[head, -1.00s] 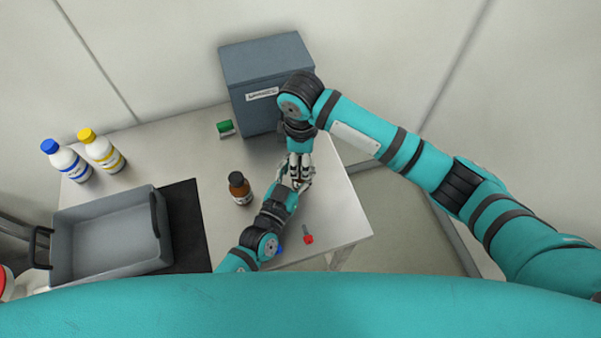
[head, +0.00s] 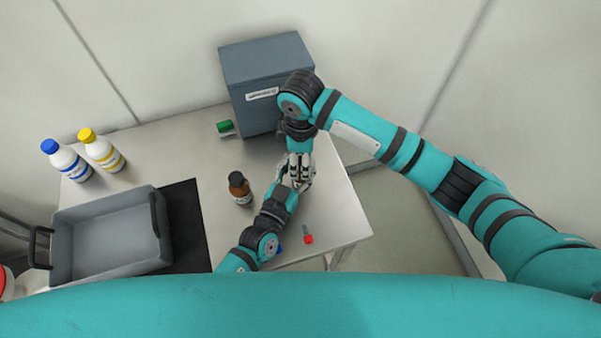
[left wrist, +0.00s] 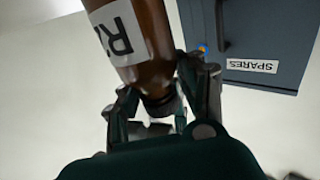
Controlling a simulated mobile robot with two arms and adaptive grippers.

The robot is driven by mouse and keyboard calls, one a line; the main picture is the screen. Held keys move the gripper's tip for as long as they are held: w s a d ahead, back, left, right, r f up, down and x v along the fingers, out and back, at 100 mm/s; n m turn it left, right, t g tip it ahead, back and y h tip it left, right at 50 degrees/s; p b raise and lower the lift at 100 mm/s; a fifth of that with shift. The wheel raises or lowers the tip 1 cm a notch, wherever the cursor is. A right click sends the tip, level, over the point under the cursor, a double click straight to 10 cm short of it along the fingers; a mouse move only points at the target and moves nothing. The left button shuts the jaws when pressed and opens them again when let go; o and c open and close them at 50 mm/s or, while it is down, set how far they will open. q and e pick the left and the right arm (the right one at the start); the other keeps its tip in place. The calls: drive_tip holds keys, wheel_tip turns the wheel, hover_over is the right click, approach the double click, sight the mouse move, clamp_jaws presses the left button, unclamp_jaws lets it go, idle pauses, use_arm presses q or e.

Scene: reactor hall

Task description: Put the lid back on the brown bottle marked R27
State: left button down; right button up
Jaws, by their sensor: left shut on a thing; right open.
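A brown bottle (left wrist: 150,55) fills the upper middle of the left wrist view. Its white label (left wrist: 116,33) shows an R and part of another character; the rest is cut off. My left gripper (left wrist: 160,112) is shut on this bottle near its dark narrow end. In the head view, fingers mostly hide this bottle. My right gripper (head: 298,172) is open, reaching down from above right beside the left gripper, so close that I cannot tell whether they touch. I cannot make out a separate lid. Another brown bottle (head: 240,189) with a dark top stands on the table to the left.
A blue-grey cabinet marked SPARES (left wrist: 245,45) stands at the table's back; the head view shows it too (head: 265,85). A grey tray (head: 105,270), blue-capped bottle (head: 67,161) and yellow-capped bottle (head: 102,151) are left. A small green thing (head: 226,128) and a red-ended thing (head: 308,238) lie about.

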use_arm(q)
drive_tip(key=shift+s+f, duration=0.15)
drive_tip(key=shift+f, duration=0.25)
use_arm(e)
drive_tip(key=shift+r, duration=2.2)
drive_tip(key=shift+c, duration=0.3)
